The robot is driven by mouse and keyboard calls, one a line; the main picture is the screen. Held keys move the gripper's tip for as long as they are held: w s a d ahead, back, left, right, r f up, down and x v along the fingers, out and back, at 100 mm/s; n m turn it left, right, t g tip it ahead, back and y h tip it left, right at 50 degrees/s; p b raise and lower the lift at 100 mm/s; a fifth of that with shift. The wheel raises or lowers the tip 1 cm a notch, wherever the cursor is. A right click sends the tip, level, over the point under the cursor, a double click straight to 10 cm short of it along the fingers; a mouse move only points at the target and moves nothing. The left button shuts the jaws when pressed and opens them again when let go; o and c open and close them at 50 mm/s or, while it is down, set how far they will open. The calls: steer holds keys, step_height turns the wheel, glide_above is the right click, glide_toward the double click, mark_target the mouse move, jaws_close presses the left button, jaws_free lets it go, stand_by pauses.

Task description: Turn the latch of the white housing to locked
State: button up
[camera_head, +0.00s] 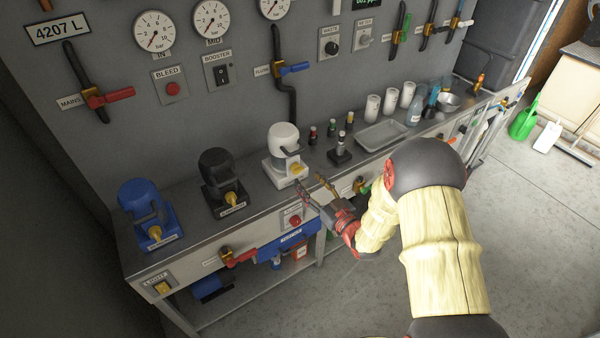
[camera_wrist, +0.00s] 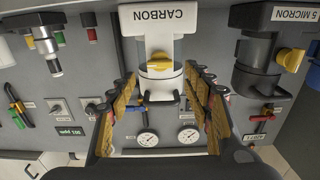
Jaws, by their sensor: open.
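The white housing (camera_head: 283,140) stands on the steel bench, with a yellow latch (camera_head: 297,169) low on its front. In the wrist view, which is upside down, the white housing (camera_wrist: 158,45) reads CARBON and its yellow latch (camera_wrist: 158,66) lies roughly crosswise in the picture. My gripper (camera_head: 311,185) is open in front of the housing, near the bench's front edge, with nothing between its fingers. In the wrist view the gripper's two fingers (camera_wrist: 160,80) frame the latch on either side, apparently without touching it.
A black housing (camera_head: 218,175) and a blue housing (camera_head: 145,205) stand left of the white one. Small bottles, a black stand (camera_head: 340,154), a metal tray (camera_head: 381,135) and white cups (camera_head: 390,99) are to its right. Valves and gauges cover the wall behind.

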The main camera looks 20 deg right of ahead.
mark_target(300, 171)
steer(key=b+x, duration=0.1)
steer(key=x, duration=0.5)
steer(key=shift+w+b, duration=0.35)
steer(key=shift+b, duration=0.05)
steer(key=shift+c, duration=0.8)
steer(key=c, duration=1)
